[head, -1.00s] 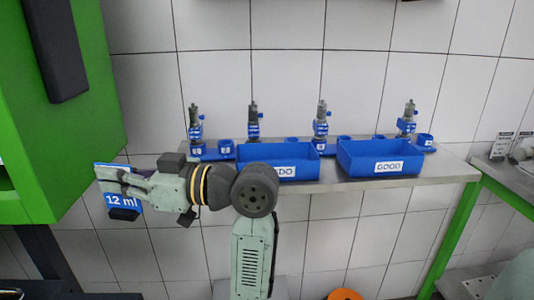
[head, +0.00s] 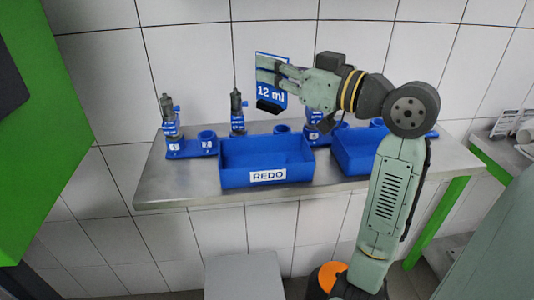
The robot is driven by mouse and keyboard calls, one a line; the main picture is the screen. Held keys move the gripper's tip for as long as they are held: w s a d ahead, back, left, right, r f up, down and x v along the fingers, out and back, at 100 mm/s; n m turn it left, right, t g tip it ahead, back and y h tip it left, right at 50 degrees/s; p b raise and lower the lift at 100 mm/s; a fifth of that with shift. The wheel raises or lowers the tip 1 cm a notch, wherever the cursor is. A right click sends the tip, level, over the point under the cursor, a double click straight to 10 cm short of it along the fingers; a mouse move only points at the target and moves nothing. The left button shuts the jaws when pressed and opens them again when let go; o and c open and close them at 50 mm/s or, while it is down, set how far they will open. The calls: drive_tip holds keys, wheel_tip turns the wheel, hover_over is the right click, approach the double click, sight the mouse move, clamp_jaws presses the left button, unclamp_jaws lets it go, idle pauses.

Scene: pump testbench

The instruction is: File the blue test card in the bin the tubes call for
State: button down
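My gripper (head: 283,75) is shut on the blue test card (head: 270,92), which reads "12 ml" in white and has a dark block at its lower edge. The card is held upright above the back part of the REDO bin (head: 235,178). The other blue bin (head: 352,163) stands to the right, its label hidden behind my arm. Blue tube holders with cups stand behind the bins; the left one (head: 190,155) and the one behind the REDO bin (head: 238,122) show. Tube contents are too small to read.
The bins stand on a metal bench (head: 165,190) against a white tiled wall. Bare bench top lies left of the REDO bin. A green cabinet (head: 40,130) is at the left. Papers (head: 510,122) lie on a side bench at the right.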

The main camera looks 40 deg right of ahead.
sight(271, 102)
drive_tip(key=shift+f+b, duration=1.85)
drive_tip(key=shift+f, duration=1.15)
drive_tip(key=c, duration=2.3)
unclamp_jaws()
drive_tip(key=o, duration=0.6)
drive_tip(key=v, duration=1.2)
drive_tip(key=shift+s+a, duration=0.1)
